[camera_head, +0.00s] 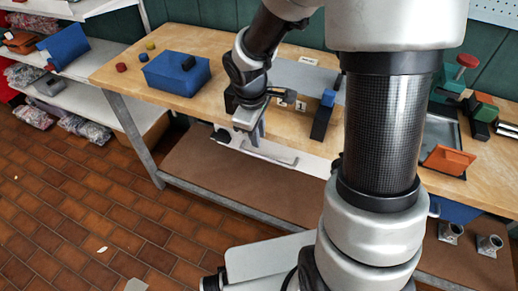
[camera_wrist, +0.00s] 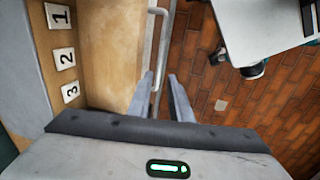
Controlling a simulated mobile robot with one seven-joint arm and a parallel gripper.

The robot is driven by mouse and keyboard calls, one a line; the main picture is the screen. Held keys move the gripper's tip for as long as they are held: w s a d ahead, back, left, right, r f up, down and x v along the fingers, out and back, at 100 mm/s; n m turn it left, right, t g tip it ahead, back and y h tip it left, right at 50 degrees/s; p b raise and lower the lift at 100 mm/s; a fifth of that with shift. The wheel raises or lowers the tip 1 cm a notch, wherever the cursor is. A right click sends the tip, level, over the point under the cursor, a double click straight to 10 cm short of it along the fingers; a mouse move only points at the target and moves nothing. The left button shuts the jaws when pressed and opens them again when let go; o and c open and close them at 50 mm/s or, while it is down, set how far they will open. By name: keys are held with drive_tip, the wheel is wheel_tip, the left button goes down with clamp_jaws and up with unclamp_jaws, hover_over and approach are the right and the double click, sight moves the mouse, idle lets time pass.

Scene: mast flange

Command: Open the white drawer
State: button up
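The white drawer (camera_head: 300,158) is under the workbench top, with its front facing the floor side. Its pale bar handle (camera_head: 270,155) runs along that front; it also shows in the wrist view (camera_wrist: 161,45) as an upright bar. My gripper (camera_head: 256,138) is pointed down at the left part of the drawer front. In the wrist view, my gripper's two fingers (camera_wrist: 160,78) are spread apart, and the handle's line runs down between them. I cannot tell whether either finger touches the handle. Part of the drawer is hidden behind my arm.
The wooden workbench (camera_head: 215,50) holds a blue box (camera_head: 176,73) at left and an orange block (camera_head: 447,160) at right. Number tiles (camera_wrist: 62,38) lie by the bench edge. A lower brown shelf (camera_head: 215,175) is beneath the drawer.

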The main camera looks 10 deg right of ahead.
sight(261, 156)
drive_tip(key=f+b, duration=0.1)
drive_tip(key=f, duration=0.2)
drive_tip(key=w+f, duration=0.1)
drive_tip(key=f, duration=0.2)
drive_tip(key=d+f+b, duration=0.1)
drive_tip(key=f, duration=0.3)
drive_tip(key=shift+w+d+b, duration=0.1)
drive_tip(key=shift+w+b, duration=0.2)
clamp_jaws()
